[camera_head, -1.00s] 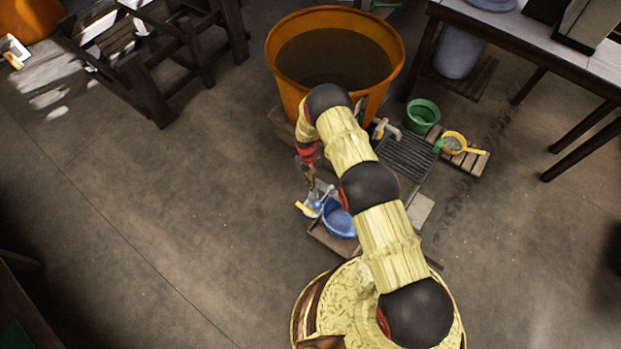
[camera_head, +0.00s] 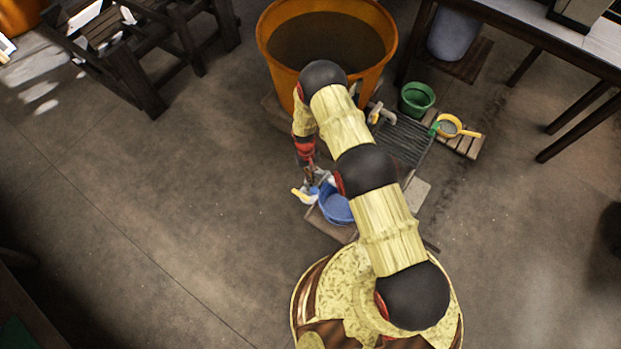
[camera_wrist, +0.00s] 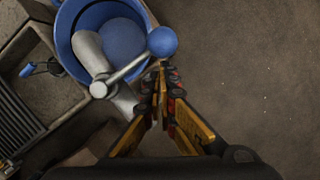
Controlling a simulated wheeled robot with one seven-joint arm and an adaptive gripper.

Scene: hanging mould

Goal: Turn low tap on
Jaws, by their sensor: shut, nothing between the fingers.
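The low tap (camera_wrist: 98,62) is a grey spout over a blue bucket (camera_wrist: 66,29). Its thin metal lever (camera_wrist: 127,70) ends in a blue ball knob (camera_wrist: 162,41). My gripper (camera_wrist: 160,70) is shut and empty, its fingertips right beside the lever, just below the knob in the wrist view. I cannot tell whether they touch it. In the head view, my gripper (camera_head: 311,181) points down at the left side of the blue bucket (camera_head: 334,204), and my arm hides much of the tap.
A large orange tub (camera_head: 278,62) stands behind. Another tap (camera_head: 380,113), a green bucket (camera_head: 417,98) and a yellow-handled sieve (camera_head: 450,126) are to the right. A dark grate (camera_wrist: 18,125) lies left in the wrist view.

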